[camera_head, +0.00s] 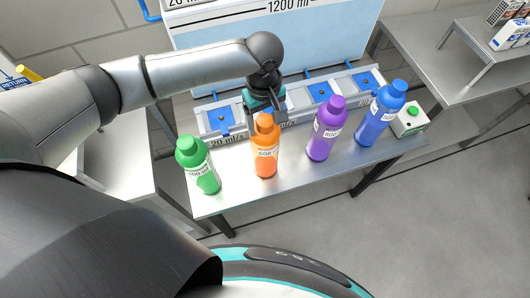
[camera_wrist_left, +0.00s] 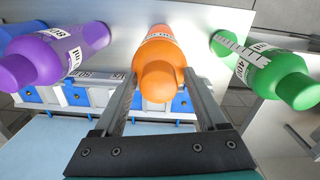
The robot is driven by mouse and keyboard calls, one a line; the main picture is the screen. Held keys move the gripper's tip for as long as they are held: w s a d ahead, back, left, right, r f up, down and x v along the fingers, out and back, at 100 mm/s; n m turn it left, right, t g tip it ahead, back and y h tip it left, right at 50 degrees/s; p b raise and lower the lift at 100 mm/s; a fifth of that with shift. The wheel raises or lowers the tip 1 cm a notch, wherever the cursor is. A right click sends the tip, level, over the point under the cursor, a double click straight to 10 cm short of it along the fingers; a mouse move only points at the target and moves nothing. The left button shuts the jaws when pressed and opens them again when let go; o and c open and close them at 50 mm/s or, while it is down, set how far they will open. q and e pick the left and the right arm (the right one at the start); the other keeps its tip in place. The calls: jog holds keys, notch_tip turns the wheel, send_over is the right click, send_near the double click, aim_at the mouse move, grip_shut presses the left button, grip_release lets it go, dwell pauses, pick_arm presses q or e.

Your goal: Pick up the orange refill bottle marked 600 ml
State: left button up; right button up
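The orange bottle (camera_head: 265,148) stands upright on the metal table between the green and purple bottles; its white label is too blurred to read surely. My left gripper (camera_head: 268,100) is just behind and above its cap. In the left wrist view the orange bottle (camera_wrist_left: 158,62) lies ahead, between the two fingertips of my left gripper (camera_wrist_left: 162,80). The fingers are spread wider than the cap, with no clear contact. My right gripper is not in view.
A green bottle (camera_head: 198,165) stands left, purple (camera_head: 326,128) and blue (camera_head: 380,114) bottles right. A small box with a green button (camera_head: 410,121) is at the table's right end. Behind the bottles runs a rack with blue pads (camera_head: 320,92) below a large panel (camera_head: 290,35).

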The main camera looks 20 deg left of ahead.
pick_arm(q)
jog(key=shift+s+f, duration=0.1)
jog(key=c, duration=1)
grip_shut()
jog(key=shift+s, duration=0.1)
